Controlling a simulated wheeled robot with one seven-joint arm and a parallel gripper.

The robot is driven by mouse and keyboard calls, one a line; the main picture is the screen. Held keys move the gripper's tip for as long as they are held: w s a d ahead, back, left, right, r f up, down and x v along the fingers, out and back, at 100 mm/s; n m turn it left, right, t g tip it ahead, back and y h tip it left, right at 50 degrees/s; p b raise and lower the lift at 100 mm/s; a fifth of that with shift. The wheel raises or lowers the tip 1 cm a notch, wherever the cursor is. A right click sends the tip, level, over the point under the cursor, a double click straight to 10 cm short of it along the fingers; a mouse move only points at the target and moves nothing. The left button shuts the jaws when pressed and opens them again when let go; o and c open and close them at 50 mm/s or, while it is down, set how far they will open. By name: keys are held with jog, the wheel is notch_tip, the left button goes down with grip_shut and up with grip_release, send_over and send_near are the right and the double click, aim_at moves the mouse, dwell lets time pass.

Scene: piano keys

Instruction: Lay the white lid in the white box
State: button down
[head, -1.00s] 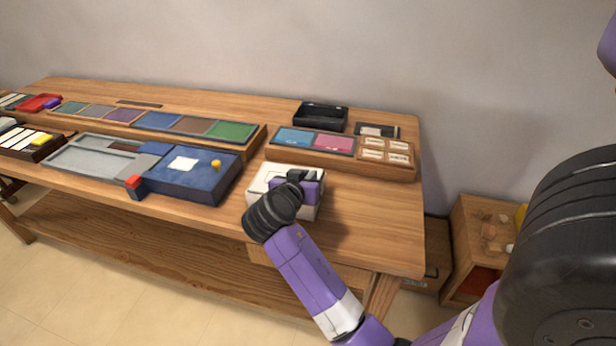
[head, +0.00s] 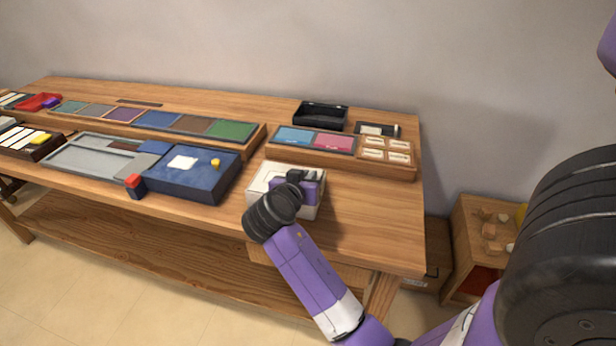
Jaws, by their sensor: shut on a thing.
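The white box (head: 258,177) stands on the wooden workbench, right of the blue tray. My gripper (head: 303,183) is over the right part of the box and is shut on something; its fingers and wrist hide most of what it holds. The white lid cannot be made out clearly apart from the box, since both are white and my gripper covers that area. A flat white piece (head: 184,163) lies on the blue tray (head: 209,185).
A holder with blue and pink panels (head: 334,143) and a wooden card tray (head: 385,158) stand behind the box. A black open box (head: 320,115) is at the back. The bench top (head: 375,215) right of the box is clear.

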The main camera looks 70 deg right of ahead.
jog(key=shift+f, duration=0.1)
dwell(0.3)
jog(key=c, duration=1.5)
grip_release()
jog(key=shift+o, duration=0.2)
jog(key=v, duration=0.7)
jog(key=shift+a+b, duration=0.3)
jog(key=shift+a, duration=0.05)
jog(key=shift+r, duration=0.25)
